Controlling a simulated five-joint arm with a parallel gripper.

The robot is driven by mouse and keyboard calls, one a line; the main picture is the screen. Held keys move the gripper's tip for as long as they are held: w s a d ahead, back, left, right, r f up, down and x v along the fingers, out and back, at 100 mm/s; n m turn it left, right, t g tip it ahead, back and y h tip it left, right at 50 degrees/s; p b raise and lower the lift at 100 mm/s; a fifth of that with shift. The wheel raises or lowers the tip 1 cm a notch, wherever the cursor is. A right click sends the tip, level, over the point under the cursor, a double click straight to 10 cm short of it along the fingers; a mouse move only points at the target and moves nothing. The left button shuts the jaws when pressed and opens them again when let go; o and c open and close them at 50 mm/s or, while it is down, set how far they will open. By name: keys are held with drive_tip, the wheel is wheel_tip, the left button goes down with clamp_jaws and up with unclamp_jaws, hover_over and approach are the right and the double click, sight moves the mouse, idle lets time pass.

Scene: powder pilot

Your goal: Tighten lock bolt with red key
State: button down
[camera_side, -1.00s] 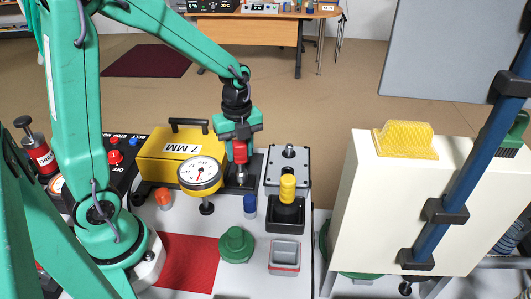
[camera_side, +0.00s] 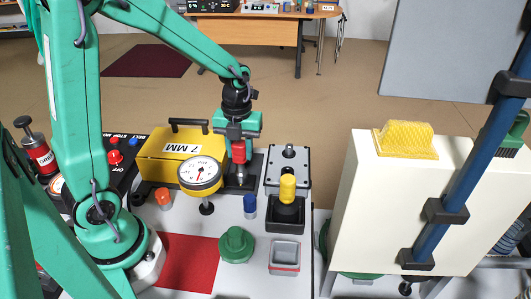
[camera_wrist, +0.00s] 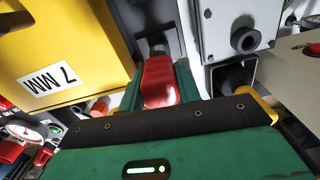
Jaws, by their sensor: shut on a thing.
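My gripper (camera_side: 238,132) is shut on the red key (camera_side: 239,152), which hangs upright beneath it. The key's lower tip is at the lock bolt (camera_side: 241,181), on the dark block right of the yellow 7 MM box. The tip seems to meet the bolt, but the exact contact is too small to tell. In the wrist view the red key (camera_wrist: 158,82) sits between the green jaws, with a grey round part just beyond its end; the bolt's head is mostly hidden.
The yellow 7 MM box (camera_side: 172,149) and a dial gauge (camera_side: 200,174) stand close on the left. A grey box (camera_side: 287,165) and a yellow-topped black holder (camera_side: 286,208) stand on the right. A green knob (camera_side: 236,245) and grey tray (camera_side: 284,256) are in front.

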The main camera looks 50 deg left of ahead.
drive_tip(key=c, duration=0.9)
unclamp_jaws()
drive_tip(key=shift+r, duration=3.9)
